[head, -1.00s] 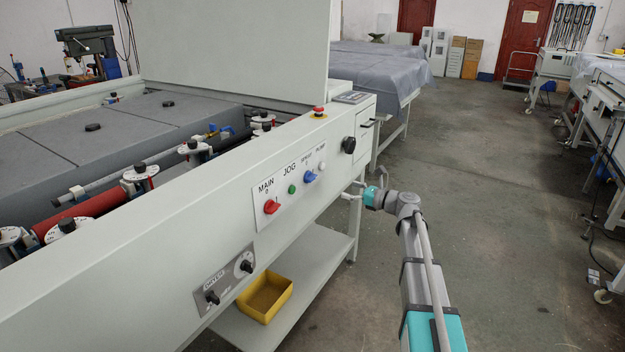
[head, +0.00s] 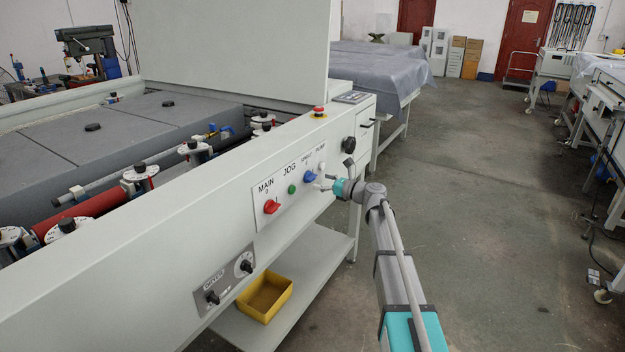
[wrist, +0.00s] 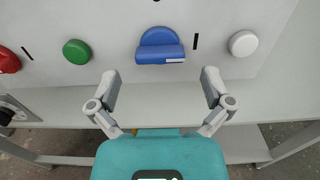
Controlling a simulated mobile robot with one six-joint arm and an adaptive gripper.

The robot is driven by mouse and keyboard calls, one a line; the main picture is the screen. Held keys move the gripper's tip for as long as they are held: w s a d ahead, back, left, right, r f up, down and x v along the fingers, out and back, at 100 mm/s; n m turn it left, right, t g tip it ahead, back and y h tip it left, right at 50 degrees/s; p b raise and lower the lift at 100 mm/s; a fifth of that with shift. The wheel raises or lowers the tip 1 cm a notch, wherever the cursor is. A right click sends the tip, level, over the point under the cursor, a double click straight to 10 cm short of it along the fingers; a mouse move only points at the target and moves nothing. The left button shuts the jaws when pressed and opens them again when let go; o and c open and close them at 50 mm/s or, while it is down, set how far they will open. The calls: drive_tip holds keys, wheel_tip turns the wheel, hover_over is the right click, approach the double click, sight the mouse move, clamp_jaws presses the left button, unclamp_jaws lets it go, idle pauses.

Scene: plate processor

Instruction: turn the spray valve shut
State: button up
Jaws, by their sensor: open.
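The spray valve is a blue knob (head: 310,176) on the white control panel (head: 280,197) of the machine, under the SPRAY label. In the wrist view the blue knob (wrist: 160,47) is ahead of my gripper, midway between the fingers, with its grip bar lying roughly level. My gripper (wrist: 160,80) is open and empty, its two fingers apart below the knob and not touching it. In the head view my gripper (head: 335,176) is just right of the knob, close to the panel.
A green button (wrist: 77,51) and red main knob (wrist: 8,60) lie left of the blue knob; a white button (wrist: 243,43) lies right. A black knob (head: 349,145) and red emergency stop (head: 319,111) sit farther along. Floor (head: 480,220) at right is clear.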

sight(314, 179)
drive_tip(key=shift+x, duration=1.8)
drive_tip(key=c, duration=1.1)
drive_tip(key=shift+o, duration=0.2)
